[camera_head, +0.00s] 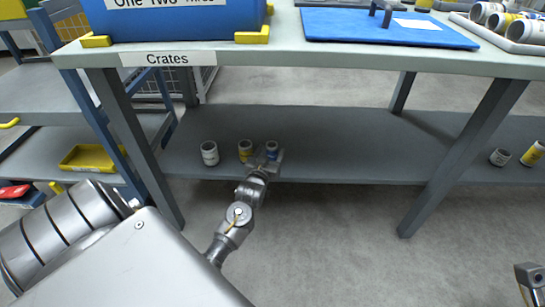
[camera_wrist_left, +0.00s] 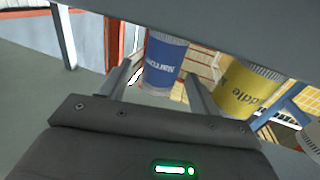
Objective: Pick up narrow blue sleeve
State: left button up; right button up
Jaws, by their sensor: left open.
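The narrow blue sleeve (camera_head: 272,149) stands upright on the lower shelf, at the right end of a row of three sleeves. It also shows in the left wrist view (camera_wrist_left: 163,58), with lettering on its blue band. My left gripper (camera_head: 268,157) is low at the shelf, in front of the blue sleeve. In the wrist view its open fingers lie on either side of the sleeve's lower part. I cannot tell whether either finger touches it. A metal part of my right arm (camera_head: 531,275) shows at the lower right edge; its jaws cannot be made out.
A yellow sleeve (camera_head: 245,150) stands close beside the blue one, and a white sleeve (camera_head: 209,153) farther left. The grey lower shelf (camera_head: 350,150) is clear to the right until two more sleeves. The tabletop (camera_head: 270,59) overhangs; a table leg (camera_head: 465,150) stands right.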

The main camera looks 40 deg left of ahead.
pick_arm(q)
jog(key=shift+x, duration=1.15)
jog(key=c, duration=1.1)
jog(key=shift+c, duration=0.6)
jog(key=shift+r, duration=0.1)
